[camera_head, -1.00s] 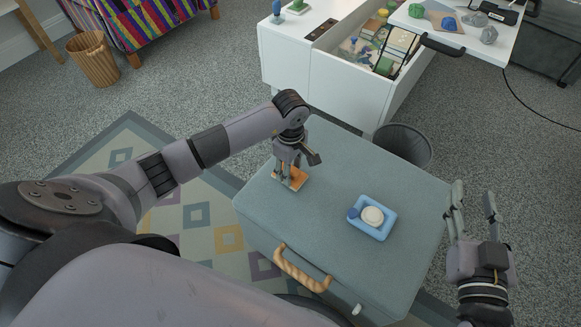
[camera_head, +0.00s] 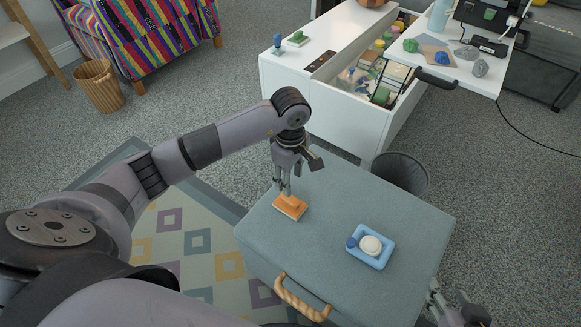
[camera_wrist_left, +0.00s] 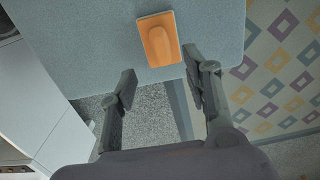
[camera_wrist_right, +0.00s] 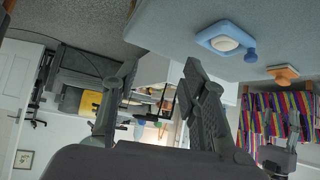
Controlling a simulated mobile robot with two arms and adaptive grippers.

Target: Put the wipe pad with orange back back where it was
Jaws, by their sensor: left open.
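The wipe pad with the orange back (camera_head: 290,207) lies flat on the grey-blue case top (camera_head: 340,210), near its left edge. In the left wrist view the pad (camera_wrist_left: 159,38) sits beyond my fingertips, apart from them. My left gripper (camera_head: 284,188) is open and empty, just above and behind the pad. In the left wrist view its fingers (camera_wrist_left: 165,82) are spread. My right gripper (camera_head: 442,300) is at the lower right, partly out of the head view. In the right wrist view its fingers (camera_wrist_right: 160,75) are apart with nothing between them. The pad (camera_wrist_right: 284,73) also shows there.
A blue tray (camera_head: 384,259) with a white round piece and a blue knob stands right of the pad. The case has a rope handle (camera_head: 302,298) in front. A white drawer unit (camera_head: 330,100) with an open drawer and a bin (camera_head: 400,172) stand behind.

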